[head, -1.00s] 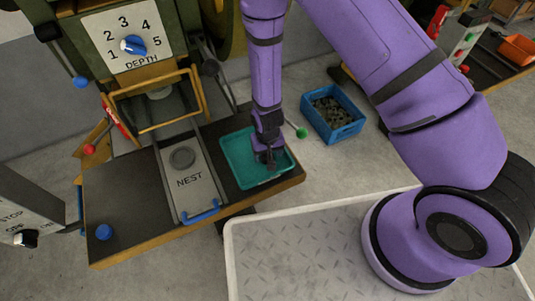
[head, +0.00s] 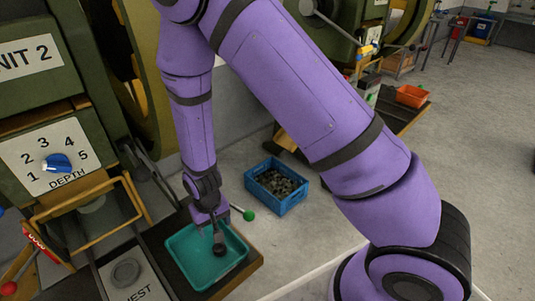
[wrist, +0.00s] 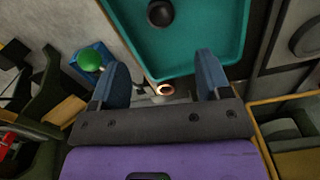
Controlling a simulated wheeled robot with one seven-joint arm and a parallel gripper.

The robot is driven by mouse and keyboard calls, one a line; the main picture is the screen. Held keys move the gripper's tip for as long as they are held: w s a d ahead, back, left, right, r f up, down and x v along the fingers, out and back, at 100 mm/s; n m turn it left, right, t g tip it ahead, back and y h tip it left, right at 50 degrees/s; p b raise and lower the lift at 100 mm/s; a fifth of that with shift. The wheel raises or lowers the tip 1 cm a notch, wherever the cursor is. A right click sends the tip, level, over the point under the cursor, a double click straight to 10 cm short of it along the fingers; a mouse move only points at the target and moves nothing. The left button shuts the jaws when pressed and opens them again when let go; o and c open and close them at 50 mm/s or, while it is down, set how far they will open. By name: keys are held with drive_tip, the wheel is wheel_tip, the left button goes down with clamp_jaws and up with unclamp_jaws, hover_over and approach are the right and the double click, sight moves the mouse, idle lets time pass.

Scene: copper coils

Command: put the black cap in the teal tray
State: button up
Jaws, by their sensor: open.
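The teal tray (head: 190,272) sits on the dark bench beside the nest plate. The black cap (head: 219,250) is inside the tray; the wrist view also shows this round black cap (wrist: 160,13) on the teal tray floor (wrist: 205,35). My gripper (head: 212,221) is over the tray's back part. In the wrist view my gripper (wrist: 162,75) is open, its two blue-grey fingers apart with nothing held between them. The cap lies beyond the fingertips, clear of both.
A blue crate (head: 292,201) of dark pieces stands on the floor behind the tray. A green-knobbed lever (head: 248,215) is close to my gripper. The press with its yellow guard frame (head: 40,219) and the nest plate (head: 148,291) are at left.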

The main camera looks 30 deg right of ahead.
drive_tip(key=d+r+t+y, duration=0.1)
drive_tip(key=d+r, duration=0.4)
drive_tip(key=r, duration=0.9)
drive_tip(key=d+r+t, duration=0.1)
drive_tip(key=d+r, duration=0.4)
drive_tip(key=r, duration=1)
drive_tip(key=s+d+r+t, duration=0.1)
drive_tip(key=s+d+r, duration=0.4)
drive_tip(key=s+r, duration=0.2)
drive_tip(key=s+d+r+m+t+h, duration=0.1)
drive_tip(key=s+d+r+t, duration=0.1)
drive_tip(key=s+d+r, duration=0.4)
drive_tip(key=shift+s+d+r, duration=0.3)
drive_tip(key=shift+s+r, duration=0.7)
drive_tip(key=shift+s, duration=1.5)
